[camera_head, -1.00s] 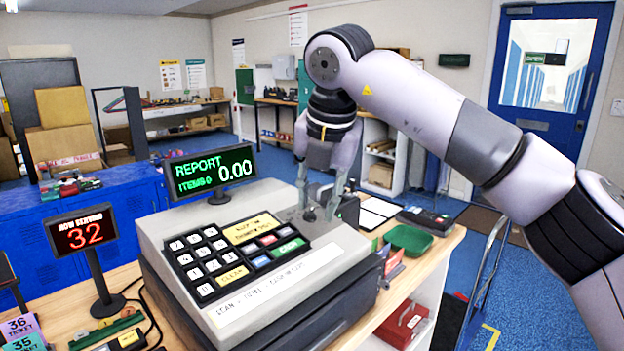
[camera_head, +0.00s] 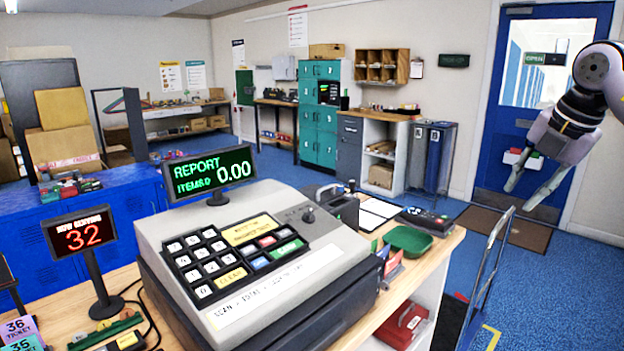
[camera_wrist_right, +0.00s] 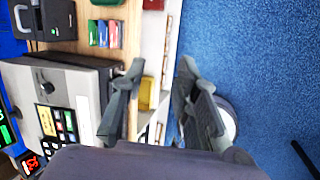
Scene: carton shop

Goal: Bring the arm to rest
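My right gripper (camera_head: 519,198) hangs in the air at the right edge of the head view, in front of the blue door and well clear of the counter. Its two fingers are spread with nothing between them. In the right wrist view the fingers (camera_wrist_right: 160,75) are also apart and empty, above the counter's edge and the blue floor. My left gripper is not in either view.
A cash register (camera_head: 250,260) with a green display (camera_head: 210,173) reading REPORT 0.00 stands on the wooden counter (camera_head: 437,262). A red number sign (camera_head: 80,234) and a green tray (camera_head: 408,240) stand beside it. A metal cart frame (camera_head: 487,280) is right of the counter.

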